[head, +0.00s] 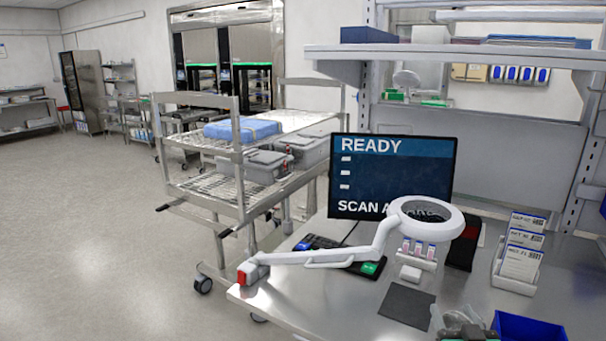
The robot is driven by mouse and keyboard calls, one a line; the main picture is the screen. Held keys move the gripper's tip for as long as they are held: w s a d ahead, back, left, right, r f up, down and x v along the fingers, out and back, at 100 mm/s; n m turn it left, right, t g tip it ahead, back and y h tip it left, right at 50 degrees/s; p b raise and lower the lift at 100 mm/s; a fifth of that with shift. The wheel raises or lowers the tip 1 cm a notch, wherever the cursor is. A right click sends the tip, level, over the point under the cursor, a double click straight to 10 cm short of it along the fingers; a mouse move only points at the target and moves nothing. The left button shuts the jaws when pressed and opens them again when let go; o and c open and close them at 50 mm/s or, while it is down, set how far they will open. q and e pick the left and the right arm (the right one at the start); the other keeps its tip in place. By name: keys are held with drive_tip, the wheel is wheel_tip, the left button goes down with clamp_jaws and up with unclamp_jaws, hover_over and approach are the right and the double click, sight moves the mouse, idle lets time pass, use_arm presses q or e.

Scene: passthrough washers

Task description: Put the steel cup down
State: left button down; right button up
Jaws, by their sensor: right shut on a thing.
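My right gripper (463,327) shows at the bottom edge, right of centre, over the front of the steel bench (330,300). It is shut on a grey metallic thing that seems to be the steel cup; the gripper and the frame edge hide most of it, so its tilt and any contact with the bench cannot be told. My left gripper is not in view.
A dark mat (406,305) lies left of my right gripper, and a blue bin (527,327) stands to its right. A white magnifier lamp (375,245) arches over the bench. A monitor (391,175), keyboard (335,255) and card rack (520,255) stand behind.

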drive_tip(key=s+a+f+n+y, duration=0.1)
drive_tip(key=s+a+f+y, duration=0.1)
drive_tip(key=s+a+f, duration=0.8)
drive_tip(key=shift+h, duration=0.6)
drive_tip(key=w+d+r, duration=0.3)
drive_tip(key=r, duration=0.1)
drive_tip(key=w+d+r+p, duration=0.1)
drive_tip(key=w+d+r, duration=0.3)
drive_tip(key=shift+w+r, duration=0.1)
drive_tip(key=shift+w, duration=0.2)
drive_tip(key=w+d+r+m+h+p, duration=0.1)
drive_tip(key=w+d+r+m+h, duration=0.1)
drive_tip(key=w+d+r, duration=0.5)
drive_tip(key=f, duration=0.4)
drive_tip(key=s+f, duration=0.1)
drive_tip(key=f, duration=0.8)
drive_tip(key=shift+s+f+p, duration=0.1)
drive_tip(key=shift+s+p, duration=0.1)
drive_tip(key=shift+p, duration=0.15)
drive_tip(key=shift+f, duration=2.55)
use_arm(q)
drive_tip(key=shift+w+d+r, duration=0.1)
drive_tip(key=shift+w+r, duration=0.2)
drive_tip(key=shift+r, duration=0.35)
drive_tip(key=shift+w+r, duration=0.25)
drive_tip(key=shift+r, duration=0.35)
use_arm(e)
drive_tip(key=shift+d, duration=0.1)
